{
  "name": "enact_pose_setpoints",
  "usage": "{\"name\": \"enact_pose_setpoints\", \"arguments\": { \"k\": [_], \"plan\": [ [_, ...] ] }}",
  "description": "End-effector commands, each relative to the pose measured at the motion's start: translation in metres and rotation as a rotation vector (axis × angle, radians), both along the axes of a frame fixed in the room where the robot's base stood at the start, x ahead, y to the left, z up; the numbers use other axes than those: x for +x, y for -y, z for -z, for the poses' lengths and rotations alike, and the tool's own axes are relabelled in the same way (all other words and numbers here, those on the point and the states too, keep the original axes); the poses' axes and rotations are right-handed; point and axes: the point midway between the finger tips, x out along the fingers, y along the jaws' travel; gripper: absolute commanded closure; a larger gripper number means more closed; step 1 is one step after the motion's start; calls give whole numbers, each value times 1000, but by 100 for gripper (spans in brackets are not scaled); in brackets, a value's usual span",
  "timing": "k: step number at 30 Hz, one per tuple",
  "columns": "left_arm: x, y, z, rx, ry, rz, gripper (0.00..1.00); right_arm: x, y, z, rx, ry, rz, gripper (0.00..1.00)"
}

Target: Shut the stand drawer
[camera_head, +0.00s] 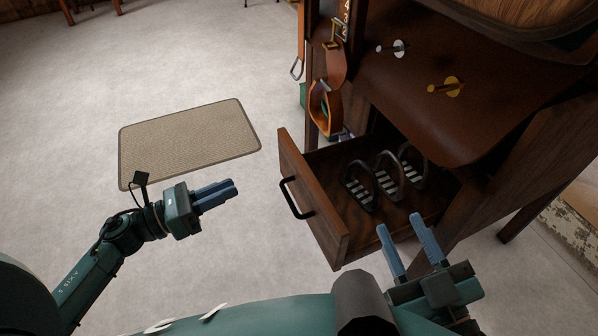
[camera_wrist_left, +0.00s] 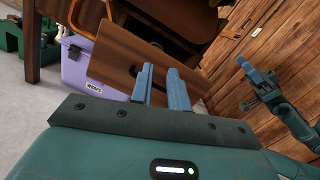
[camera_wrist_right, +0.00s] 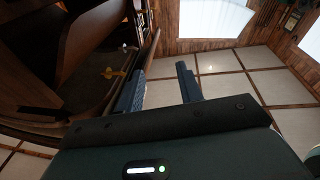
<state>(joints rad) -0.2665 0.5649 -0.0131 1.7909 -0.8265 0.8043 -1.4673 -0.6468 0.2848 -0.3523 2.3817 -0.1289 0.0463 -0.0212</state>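The stand drawer (camera_head: 312,205) is pulled out of the dark wooden stand (camera_head: 440,110), with its front panel facing left and a black handle (camera_head: 294,198) on it. Stirrup irons (camera_head: 362,186) stand inside. My left gripper (camera_head: 232,188) is left of the front panel, apart from it and empty, its fingers pointing toward it. In the left wrist view (camera_wrist_left: 161,68) its fingers show a narrow gap, with the drawer's wooden front (camera_wrist_left: 118,62) beyond. My right gripper (camera_head: 398,222) is open and empty at the drawer's near side; whether it touches the drawer I cannot tell.
The stand's leather-covered top holds a silver peg (camera_head: 398,48) and a brass peg (camera_head: 452,87). Leather straps (camera_head: 325,105) hang at its left corner. A lilac box (camera_wrist_left: 88,70) is on the floor beyond the drawer. A beige mat (camera_head: 190,140) lies on otherwise clear floor at left.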

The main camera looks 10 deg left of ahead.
Motion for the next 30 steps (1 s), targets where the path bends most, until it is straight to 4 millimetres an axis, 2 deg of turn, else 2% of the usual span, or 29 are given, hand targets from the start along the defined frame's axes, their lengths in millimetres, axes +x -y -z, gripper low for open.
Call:
{"name": "enact_pose_setpoints", "arguments": {
  "k": [1, 3, 6, 8, 11, 24, 30],
  "plan": [
    [5, -10, 6, 95, 73, 15, 87, 0, -1, 2, 5, 6, -3, 64],
    [7, -19, 11, 184, 144, 33, 93, 0, -1, 1, 9, 11, -6, 64],
    [10, -23, 13, 245, 195, 47, 100, 0, -2, 0, 12, 14, -8, 64],
    [12, -20, 13, 254, 203, 49, 100, 0, -2, 0, 13, 15, -9, 64],
    [19, -10, 13, 253, 206, 50, 100, 0, -2, 0, 17, 15, -10, 64],
    [69, 65, 12, 248, 203, 49, 100, 0, -3, 0, 40, 17, -18, 64],
    [83, 86, 13, 248, 201, 49, 100, 0, -4, 0, 49, 17, -21, 64]
  ]
}}
